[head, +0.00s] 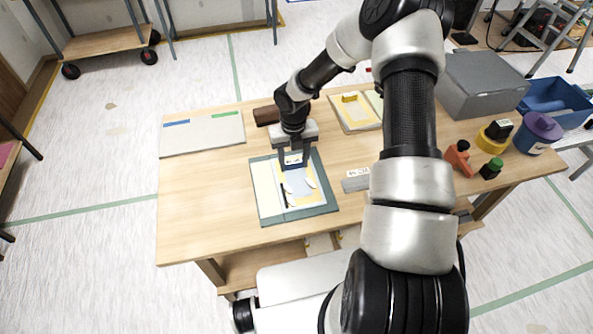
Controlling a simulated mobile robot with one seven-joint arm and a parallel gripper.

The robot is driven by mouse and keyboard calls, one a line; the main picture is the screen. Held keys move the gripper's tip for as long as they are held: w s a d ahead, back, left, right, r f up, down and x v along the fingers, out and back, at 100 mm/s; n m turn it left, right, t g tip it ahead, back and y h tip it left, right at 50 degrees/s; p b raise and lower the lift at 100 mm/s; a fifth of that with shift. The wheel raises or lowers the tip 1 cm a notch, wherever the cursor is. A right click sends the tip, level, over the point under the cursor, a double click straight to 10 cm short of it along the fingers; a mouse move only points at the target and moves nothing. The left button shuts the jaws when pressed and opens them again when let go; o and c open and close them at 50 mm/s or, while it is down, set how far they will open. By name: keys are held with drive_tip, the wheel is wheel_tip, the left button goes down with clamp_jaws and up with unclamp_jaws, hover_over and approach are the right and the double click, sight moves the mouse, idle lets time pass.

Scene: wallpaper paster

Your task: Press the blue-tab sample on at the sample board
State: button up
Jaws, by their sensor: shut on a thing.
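My gripper (294,166) points down over the teal-edged mat (268,215) near the table's middle. It is shut on a small piece with a white and dark blue top, seemingly the blue-tab sample (293,158). A pale blue sheet lies just below the fingers; I cannot tell whether it is part of the held piece or touches the mat. The sample board (202,142) seems to be the pale panel at the table's back left, with a blue strip (177,123) and a green strip (225,114) on it. My gripper is right of and nearer than this board.
A second framed board with a yellow sheet (352,112) lies behind right. A dark brown roll (267,115) lies behind my gripper. A grey labelled block (355,183) is to the right. A grey case (481,85) and several tools stand far right. The table's front left is clear.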

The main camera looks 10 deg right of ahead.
drive_tip(key=shift+f, duration=0.1)
drive_tip(key=o, duration=1.2)
drive_tip(key=shift+c, duration=0.2)
wheel_tip(320, 180, up, 18)
drive_tip(key=p, duration=0.1)
drive_tip(key=shift+f, duration=0.25)
